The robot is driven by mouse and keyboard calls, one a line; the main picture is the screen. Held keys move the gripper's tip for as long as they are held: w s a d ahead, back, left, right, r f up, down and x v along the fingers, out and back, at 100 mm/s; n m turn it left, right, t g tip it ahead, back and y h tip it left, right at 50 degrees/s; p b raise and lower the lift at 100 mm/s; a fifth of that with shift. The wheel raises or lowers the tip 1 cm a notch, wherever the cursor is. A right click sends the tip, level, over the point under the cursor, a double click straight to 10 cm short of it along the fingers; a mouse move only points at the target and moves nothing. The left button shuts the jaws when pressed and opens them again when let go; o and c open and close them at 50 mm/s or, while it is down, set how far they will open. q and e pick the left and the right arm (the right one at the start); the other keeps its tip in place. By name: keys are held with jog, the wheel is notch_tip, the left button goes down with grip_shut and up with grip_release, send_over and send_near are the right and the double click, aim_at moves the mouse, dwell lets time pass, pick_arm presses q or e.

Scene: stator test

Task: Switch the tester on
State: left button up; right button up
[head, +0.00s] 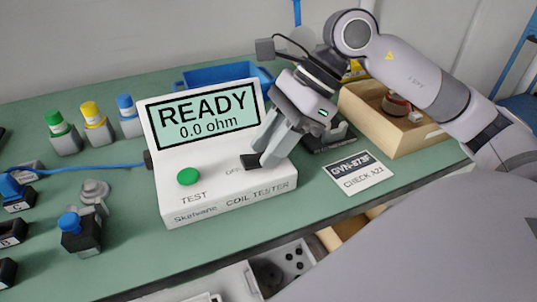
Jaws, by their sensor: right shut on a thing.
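The white coil tester (230,199) stands on the green bench mat, with its display (207,114) lit and reading "READY 0.0 ohm". A green TEST button (188,176) is on its sloped top at the left. A black switch (249,161) is at the right of that top, with a partly covered "OFF" label beside it. My right gripper (266,156) reaches down from the upper right and is shut on the switch. Its fingers hide part of the switch and any marking on its right. My left gripper is not in view.
A card (357,175) lies right of the tester, before a wooden box (415,138) with a copper-coloured part. A blue tray (195,78) is behind. Bottles with green, yellow and blue caps (124,101) and lettered black blocks stand left. A blue cable (95,167) meets the tester's left side.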

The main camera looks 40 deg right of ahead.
dwell(0.4)
jog(key=o, duration=1.1)
jog(key=shift+c, duration=0.2)
jog(key=shift+d+r, duration=0.1)
jog(key=v, duration=0.7)
jog(key=shift+p, duration=0.3)
